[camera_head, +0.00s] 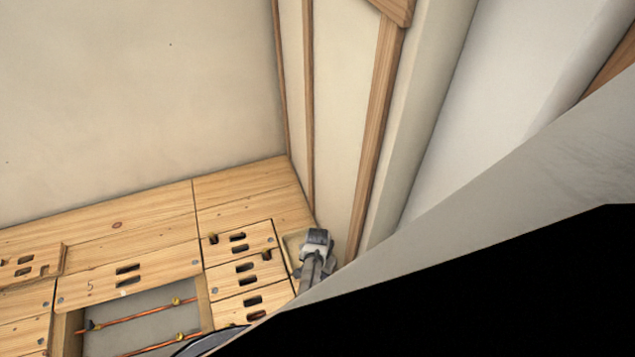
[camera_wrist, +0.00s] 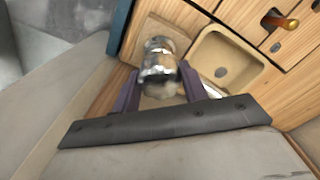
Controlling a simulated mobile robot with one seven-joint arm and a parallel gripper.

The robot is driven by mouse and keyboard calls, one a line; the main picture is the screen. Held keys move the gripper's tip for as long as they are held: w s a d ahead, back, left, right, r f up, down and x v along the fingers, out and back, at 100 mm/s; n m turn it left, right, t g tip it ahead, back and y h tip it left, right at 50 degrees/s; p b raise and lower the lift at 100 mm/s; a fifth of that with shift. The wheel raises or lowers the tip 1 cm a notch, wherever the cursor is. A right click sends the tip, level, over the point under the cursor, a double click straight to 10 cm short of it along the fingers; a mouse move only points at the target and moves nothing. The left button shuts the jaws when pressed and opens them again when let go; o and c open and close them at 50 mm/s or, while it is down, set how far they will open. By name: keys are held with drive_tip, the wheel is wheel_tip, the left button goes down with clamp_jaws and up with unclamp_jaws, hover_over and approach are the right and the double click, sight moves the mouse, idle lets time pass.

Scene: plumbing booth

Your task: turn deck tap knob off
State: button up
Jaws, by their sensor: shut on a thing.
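In the head view, slotted wooden boards (camera_head: 130,268) cover the floor, with an opening showing copper pipes (camera_head: 137,316) and brass fittings. Walls with wooden battens (camera_head: 375,125) rise close on the right.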

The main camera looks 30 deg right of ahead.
drive_tip(key=shift+m, duration=0.5)
drive_tip(key=o, duration=1)
wheel_tip(320, 180, up, 14)
drive_tip(key=p, duration=0.1)
drive_tip(key=shift+f, duration=0.1)
idle(0.4)
